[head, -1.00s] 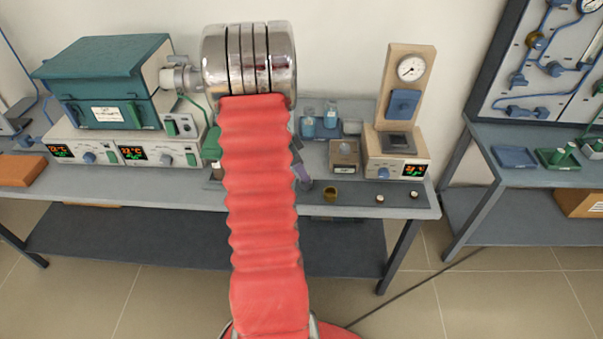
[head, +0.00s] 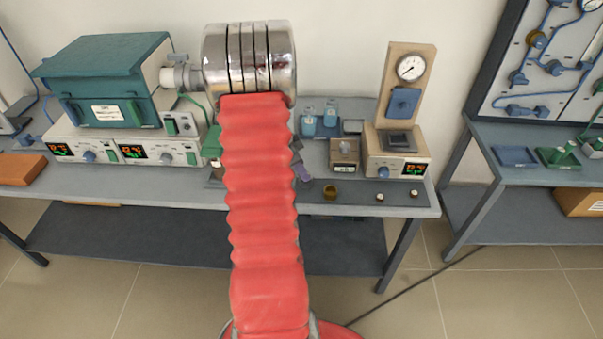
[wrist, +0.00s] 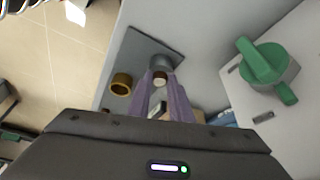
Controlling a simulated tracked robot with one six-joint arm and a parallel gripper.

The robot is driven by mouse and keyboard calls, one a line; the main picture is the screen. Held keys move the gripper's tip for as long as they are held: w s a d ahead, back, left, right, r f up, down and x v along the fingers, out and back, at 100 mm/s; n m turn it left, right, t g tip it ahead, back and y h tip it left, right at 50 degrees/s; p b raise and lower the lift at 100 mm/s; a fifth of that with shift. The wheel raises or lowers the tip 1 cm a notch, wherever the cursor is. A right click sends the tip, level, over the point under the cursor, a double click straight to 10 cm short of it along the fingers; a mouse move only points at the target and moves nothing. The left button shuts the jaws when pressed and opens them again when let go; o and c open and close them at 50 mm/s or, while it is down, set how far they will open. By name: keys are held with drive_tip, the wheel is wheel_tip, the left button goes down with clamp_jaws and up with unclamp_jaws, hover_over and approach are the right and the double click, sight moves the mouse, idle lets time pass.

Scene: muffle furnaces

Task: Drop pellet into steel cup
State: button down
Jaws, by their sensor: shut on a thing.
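My gripper (wrist: 162,92) shows in the wrist view with its purple fingers shut on a small pale-topped pellet (wrist: 160,76). The grey steel cup (wrist: 160,61) stands on a dark mat (wrist: 137,47) just beyond the fingertips and is partly hidden by them and the pellet. I cannot tell how high the pellet is relative to the cup's rim. In the head view my arm hides the steel cup and most of the gripper; only a bit of purple finger (head: 302,172) shows.
A brass cup (wrist: 121,84) stands left of the fingers in the wrist view, and also shows in the head view (head: 330,191). A green handle (wrist: 265,62) juts out on the right. Two small pellets (head: 380,197) (head: 414,194) lie near the bench's front edge (head: 350,210).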

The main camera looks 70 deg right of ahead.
drive_tip(key=c, duration=1.5)
unclamp_jaws()
drive_tip(key=shift+c, duration=0.2)
drive_tip(key=v, duration=1.3)
drive_tip(key=shift+w+r, duration=0.2)
drive_tip(key=shift+r, duration=0.15)
